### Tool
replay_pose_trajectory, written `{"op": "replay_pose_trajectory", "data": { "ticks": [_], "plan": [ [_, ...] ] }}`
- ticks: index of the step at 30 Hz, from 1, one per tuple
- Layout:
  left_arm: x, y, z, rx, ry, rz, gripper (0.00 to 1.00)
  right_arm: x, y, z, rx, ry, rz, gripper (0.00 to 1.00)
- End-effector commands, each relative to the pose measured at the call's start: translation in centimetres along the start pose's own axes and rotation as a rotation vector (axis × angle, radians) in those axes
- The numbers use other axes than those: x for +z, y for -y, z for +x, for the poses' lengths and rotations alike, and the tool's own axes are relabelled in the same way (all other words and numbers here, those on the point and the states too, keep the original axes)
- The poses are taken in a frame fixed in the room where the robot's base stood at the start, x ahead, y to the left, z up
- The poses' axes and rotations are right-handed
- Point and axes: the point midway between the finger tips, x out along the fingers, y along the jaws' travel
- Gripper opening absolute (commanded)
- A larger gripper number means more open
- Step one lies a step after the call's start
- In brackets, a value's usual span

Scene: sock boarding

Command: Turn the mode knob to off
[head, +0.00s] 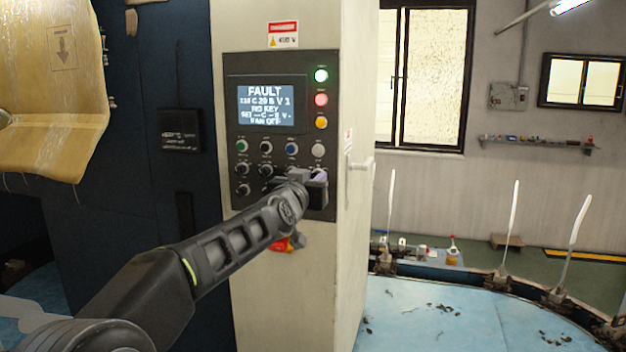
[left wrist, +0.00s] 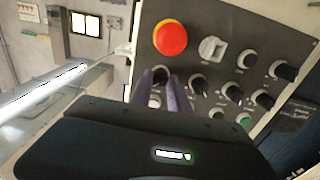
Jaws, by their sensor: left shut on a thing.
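A dark control panel (head: 232,120) on the pale cabinet carries rows of round knobs and buttons. My left gripper (head: 317,180) reaches to its lower right part and covers some controls there. In the left wrist view, the two purple-grey fingers of my left gripper (left wrist: 166,90) are shut on a black knob (left wrist: 157,74) in the panel's end column, beside the large red button (left wrist: 170,37). The labels are too small to read, so I cannot tell the mode knob by name or its setting. My right gripper is not in view.
The panel screen (head: 265,103) reads FAULT. Green (head: 321,75), red and orange lamps stand beside it. A grey switch (left wrist: 212,48) and several black knobs sit close to the fingers. A cabinet door handle (head: 361,164) sticks out to the right.

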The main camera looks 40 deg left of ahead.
Motion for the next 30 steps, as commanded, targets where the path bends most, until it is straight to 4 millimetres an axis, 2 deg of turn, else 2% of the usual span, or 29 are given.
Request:
{"op": "replay_pose_trajectory", "data": {
  "ticks": [8, 14, 30],
  "plan": [
    [0.0, -0.1, 0.0, 0.001, -0.001, -0.036, 0.00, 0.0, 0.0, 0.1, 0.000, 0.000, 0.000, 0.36],
    [0.0, -0.1, 0.0, 0.002, -0.001, -0.126, 0.00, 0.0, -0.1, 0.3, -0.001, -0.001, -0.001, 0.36],
    [0.0, 0.1, 0.0, 0.001, -0.002, -0.557, 0.00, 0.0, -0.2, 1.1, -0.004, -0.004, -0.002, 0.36]
  ]
}}
